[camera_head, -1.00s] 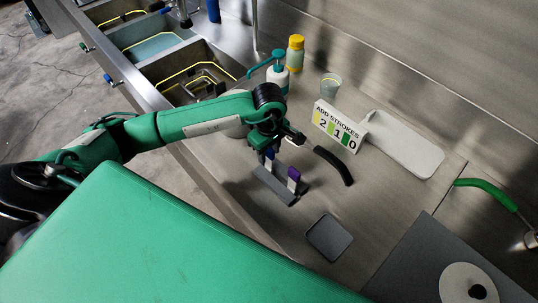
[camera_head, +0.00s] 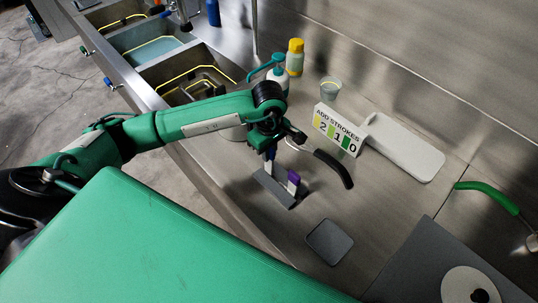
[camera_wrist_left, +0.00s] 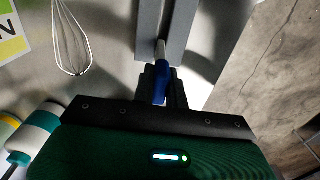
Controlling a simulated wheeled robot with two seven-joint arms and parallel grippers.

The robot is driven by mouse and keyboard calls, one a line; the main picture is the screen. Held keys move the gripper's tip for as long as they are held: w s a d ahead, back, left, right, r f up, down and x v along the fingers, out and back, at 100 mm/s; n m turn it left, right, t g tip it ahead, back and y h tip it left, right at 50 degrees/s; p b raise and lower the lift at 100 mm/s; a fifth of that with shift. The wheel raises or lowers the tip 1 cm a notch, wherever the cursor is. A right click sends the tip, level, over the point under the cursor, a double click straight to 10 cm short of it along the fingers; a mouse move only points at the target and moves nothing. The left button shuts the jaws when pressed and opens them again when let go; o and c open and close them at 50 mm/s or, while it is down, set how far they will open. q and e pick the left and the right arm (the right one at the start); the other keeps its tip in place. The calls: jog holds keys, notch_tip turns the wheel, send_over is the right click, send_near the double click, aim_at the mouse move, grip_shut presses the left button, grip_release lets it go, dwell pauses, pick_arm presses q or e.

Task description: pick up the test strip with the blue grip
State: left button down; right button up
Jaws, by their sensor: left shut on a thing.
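The test strip's blue grip (camera_wrist_left: 160,88) is between the fingers of my left gripper (camera_wrist_left: 162,92) in the left wrist view. The gripper is shut on it. A pale part of the strip (camera_wrist_left: 161,50) reaches from the grip toward the grey holder (camera_wrist_left: 149,20). In the head view my left gripper (camera_head: 269,154) is above the left end of the grey holder (camera_head: 268,185). A strip with a purple grip (camera_head: 294,179) stands upright in the holder beside it. Whether the blue-grip strip's lower end is still inside the holder I cannot tell. My right gripper is not in view.
A whisk with a black handle (camera_head: 335,169) lies right of the holder. A dark grey square pad (camera_head: 329,242) lies in front. Behind are a number sign (camera_head: 337,130), a white tray (camera_head: 410,150), a cup (camera_head: 331,90) and bottles (camera_head: 295,57). Sink basins (camera_head: 188,75) are at upper left.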

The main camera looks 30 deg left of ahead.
pick_arm(q)
notch_tip(320, 180, up, 18)
jog(key=b, duration=0.4)
jog(key=shift+r, duration=0.2)
jog(key=c, duration=2.1)
grip_release()
grip_shut()
